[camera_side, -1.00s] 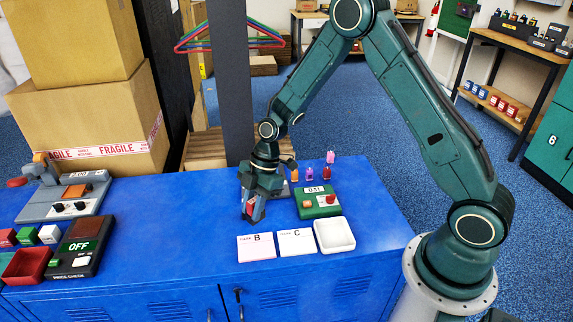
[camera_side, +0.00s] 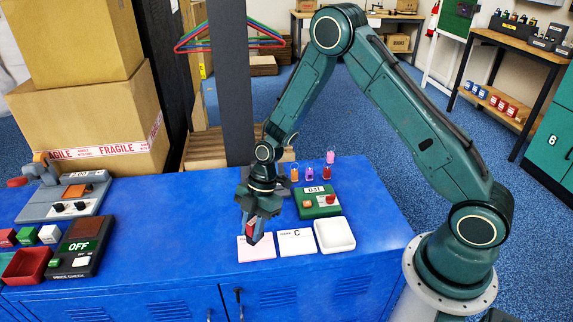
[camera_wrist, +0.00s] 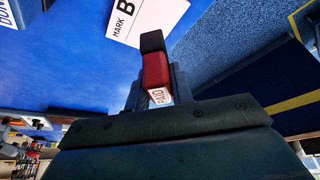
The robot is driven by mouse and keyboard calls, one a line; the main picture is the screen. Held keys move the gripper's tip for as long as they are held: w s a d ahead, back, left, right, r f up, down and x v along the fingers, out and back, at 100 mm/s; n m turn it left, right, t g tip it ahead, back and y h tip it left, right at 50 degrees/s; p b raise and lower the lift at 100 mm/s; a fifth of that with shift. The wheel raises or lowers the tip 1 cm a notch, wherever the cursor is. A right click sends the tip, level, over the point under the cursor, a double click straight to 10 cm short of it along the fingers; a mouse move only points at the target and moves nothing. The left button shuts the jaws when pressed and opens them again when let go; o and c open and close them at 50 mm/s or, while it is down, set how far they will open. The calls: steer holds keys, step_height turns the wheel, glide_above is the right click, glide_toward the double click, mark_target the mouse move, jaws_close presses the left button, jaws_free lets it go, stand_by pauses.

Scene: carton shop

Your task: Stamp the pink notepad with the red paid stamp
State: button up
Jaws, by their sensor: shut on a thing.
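The pink notepad (camera_side: 256,252), marked B, lies flat on the blue cabinet top. In the wrist view the same pad (camera_wrist: 146,15) looks almost white. My gripper (camera_side: 258,226) is shut on the red paid stamp (camera_side: 250,229). The wrist view shows the stamp's red body (camera_wrist: 155,72) between my fingers, with a PAID label and a dark end. In the side view the stamp's lower end overlaps the pad's back part. I cannot tell whether it touches the pad. My gripper hides part of the stamp.
A white pad C (camera_side: 296,243) lies just right of the pink pad, then a white tray (camera_side: 334,235). A green device (camera_side: 318,202) sits behind them. A black OFF device (camera_side: 80,248) and red bin (camera_side: 27,266) stand at left. The blue top between is clear.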

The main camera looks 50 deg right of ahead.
steer(key=shift+f, duration=1.7)
steer(key=shift+f, duration=0.65)
stand_by(1.5)
steer(key=shift+r, duration=0.1)
steer(key=shift+r, duration=3.5)
